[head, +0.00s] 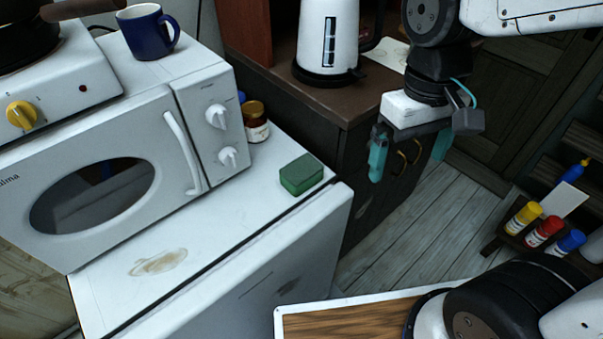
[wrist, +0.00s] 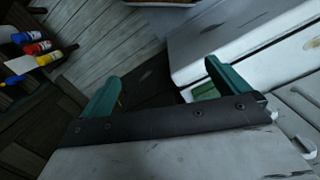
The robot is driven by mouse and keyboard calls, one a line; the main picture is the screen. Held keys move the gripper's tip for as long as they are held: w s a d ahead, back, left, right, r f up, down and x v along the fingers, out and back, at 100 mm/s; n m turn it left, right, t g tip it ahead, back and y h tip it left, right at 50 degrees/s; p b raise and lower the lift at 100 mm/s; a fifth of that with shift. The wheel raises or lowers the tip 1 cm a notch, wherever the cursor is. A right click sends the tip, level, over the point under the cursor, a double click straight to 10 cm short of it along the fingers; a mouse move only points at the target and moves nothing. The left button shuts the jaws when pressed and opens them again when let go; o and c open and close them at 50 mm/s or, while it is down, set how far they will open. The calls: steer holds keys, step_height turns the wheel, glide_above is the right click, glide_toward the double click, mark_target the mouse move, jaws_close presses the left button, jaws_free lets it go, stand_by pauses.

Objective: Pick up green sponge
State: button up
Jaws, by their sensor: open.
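The green sponge (head: 301,174) lies on the white top of a low appliance (head: 240,215), near its right end, to the right of the microwave. My gripper (head: 410,155) is open and empty, with teal fingers, to the right of the sponge and apart from it. In the wrist view the two fingers of my gripper (wrist: 158,92) stand wide apart. A bit of green, seemingly the sponge (wrist: 203,89), shows beside the right finger, which hides part of it.
A white microwave (head: 130,165) with a blue mug (head: 143,32) on top stands left of the sponge. A jar (head: 254,122) stands behind the sponge. A white kettle (head: 328,40) sits on the dark brown cabinet (head: 375,95). Paint bottles (head: 543,232) stand at right.

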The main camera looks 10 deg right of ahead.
mark_target(307, 172)
steer(key=w+a+f+n, duration=0.1)
steer(key=w+a+f, duration=0.2)
steer(key=w+a, duration=0.1)
steer(key=w+a+f+n, duration=0.1)
steer(key=w+a+f, duration=0.2)
steer(key=w+a, duration=0.1)
steer(key=w+a+f+n, duration=0.1)
steer(key=w+a+f, duration=0.3)
steer(key=w+a, duration=0.1)
steer(key=shift+a+f+n+t, duration=0.1)
steer(key=shift+a+n+t, duration=0.3)
steer(key=shift+a, duration=0.05)
steer(key=shift+f, duration=0.1)
step_height(307, 172, down, 7)
steer(key=shift+s+a+f, duration=0.1)
steer(key=shift+s+f, duration=0.05)
steer(key=shift+f, duration=0.05)
steer(key=c, duration=1)
steer(key=shift+o, duration=0.2)
steer(key=shift+r, duration=0.2)
